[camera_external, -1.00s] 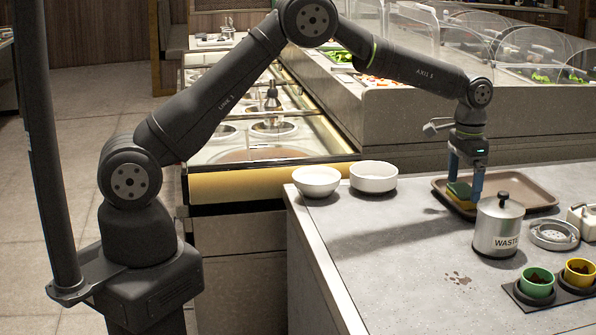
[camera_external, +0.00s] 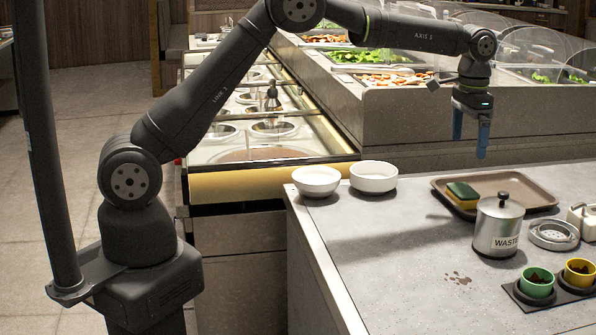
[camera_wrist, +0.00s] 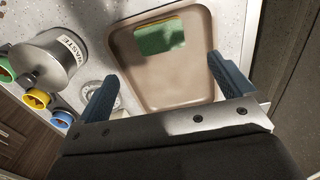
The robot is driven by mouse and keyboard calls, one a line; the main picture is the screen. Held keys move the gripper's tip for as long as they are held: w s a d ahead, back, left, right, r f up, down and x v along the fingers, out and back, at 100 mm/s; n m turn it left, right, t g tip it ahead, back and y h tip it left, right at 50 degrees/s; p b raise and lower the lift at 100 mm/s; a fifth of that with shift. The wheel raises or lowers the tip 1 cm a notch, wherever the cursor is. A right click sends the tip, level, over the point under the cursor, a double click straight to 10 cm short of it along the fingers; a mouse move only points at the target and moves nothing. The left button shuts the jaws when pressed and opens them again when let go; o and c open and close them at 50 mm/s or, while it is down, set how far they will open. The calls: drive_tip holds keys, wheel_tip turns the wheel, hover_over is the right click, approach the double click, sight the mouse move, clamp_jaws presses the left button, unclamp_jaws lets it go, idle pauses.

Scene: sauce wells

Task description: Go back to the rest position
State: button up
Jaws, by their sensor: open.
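My gripper (camera_external: 470,138) is open and empty, held in the air above the back of the counter. In the wrist view its two blue fingers (camera_wrist: 165,92) stand wide apart with nothing between them. Below it, a green and yellow sponge (camera_external: 462,194) lies at the left end of a brown tray (camera_external: 515,184). The wrist view also shows the sponge (camera_wrist: 160,37) on the tray (camera_wrist: 165,90), clear of the fingers.
A metal waste pot (camera_external: 498,232) with a lid stands in front of the tray. Green (camera_external: 536,283) and yellow (camera_external: 579,272) cups sit at the front right. Two white bowls (camera_external: 316,182) (camera_external: 373,177) stand at the counter's left. A brown stain (camera_external: 458,278) marks the counter.

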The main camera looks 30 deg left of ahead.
sight(463, 189)
wheel_tip(463, 189, down, 12)
drive_tip(key=shift+r, duration=2)
